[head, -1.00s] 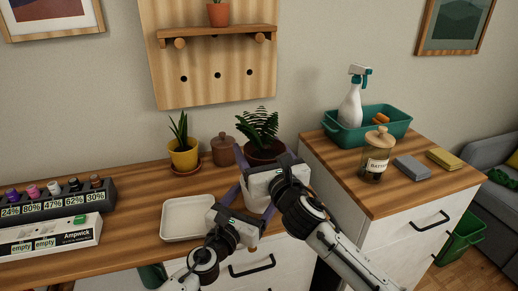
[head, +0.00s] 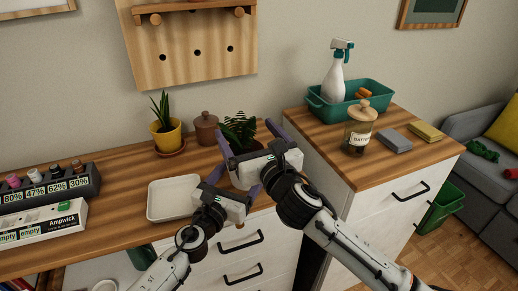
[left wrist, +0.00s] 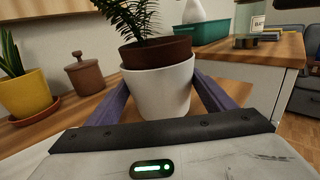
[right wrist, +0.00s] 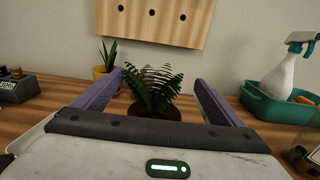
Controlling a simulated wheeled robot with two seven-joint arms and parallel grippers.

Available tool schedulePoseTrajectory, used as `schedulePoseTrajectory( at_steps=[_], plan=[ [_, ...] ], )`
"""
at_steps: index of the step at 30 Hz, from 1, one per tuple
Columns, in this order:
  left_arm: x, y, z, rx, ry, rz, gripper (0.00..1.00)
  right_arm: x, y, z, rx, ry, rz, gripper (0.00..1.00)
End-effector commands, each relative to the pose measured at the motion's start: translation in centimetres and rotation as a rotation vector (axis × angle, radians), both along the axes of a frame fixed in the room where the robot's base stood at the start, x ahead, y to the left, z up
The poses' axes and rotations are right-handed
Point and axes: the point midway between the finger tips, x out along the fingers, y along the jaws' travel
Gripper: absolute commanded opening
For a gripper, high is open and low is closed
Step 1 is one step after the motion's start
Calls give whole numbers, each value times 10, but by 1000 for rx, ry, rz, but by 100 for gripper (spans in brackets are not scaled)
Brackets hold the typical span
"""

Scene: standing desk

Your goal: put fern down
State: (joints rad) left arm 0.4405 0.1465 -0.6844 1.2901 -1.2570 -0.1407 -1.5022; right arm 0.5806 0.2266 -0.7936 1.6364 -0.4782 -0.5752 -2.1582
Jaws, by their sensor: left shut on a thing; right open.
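The fern (head: 240,127) grows in a brown pot (left wrist: 157,53) that sits inside a white pot (left wrist: 160,90). The brown rim stands above the white one. My left gripper (left wrist: 160,82) is shut on the white pot, one purple finger on each side. In the head view the white pot (head: 242,176) is partly hidden by my grippers. I cannot tell whether its base touches the desk. My right gripper (head: 246,130) is open, its fingers on either side of the fern, which also shows in the right wrist view (right wrist: 152,88), and apart from the brown pot there.
A yellow pot plant (head: 164,135) on a saucer and a brown lidded jar (head: 206,128) stand behind on the left. A white tray (head: 172,199) lies left of my grippers. The taller cabinet (head: 330,150) at right carries a teal bin (head: 375,96) and glass jar (head: 358,135).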

Motion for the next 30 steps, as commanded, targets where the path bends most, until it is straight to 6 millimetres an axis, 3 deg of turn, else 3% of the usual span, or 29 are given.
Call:
schedulePoseTrajectory(
  at_steps=[6, 12, 24, 25, 28, 30],
  plan=[
    [1, 1, 2, -1, -3, 2, 52, -44, -16, -1, -2, 0, 2, 92],
    [1, 1, 2, 0, -3, 2, 52, -70, -25, -1, -3, 1, 0, 92],
    [1, 1, 3, -1, -4, 2, 52, -79, -28, 0, 0, 1, 0, 92],
    [1, 1, 3, -1, -4, 2, 81, -78, -28, 0, 0, 1, 0, 92],
    [1, 1, 2, -1, -4, 2, 98, -78, -28, 0, 0, 1, 0, 92],
    [1, 1, 2, 0, -3, 2, 98, -78, -28, 0, 0, 1, 0, 92]
  ],
)
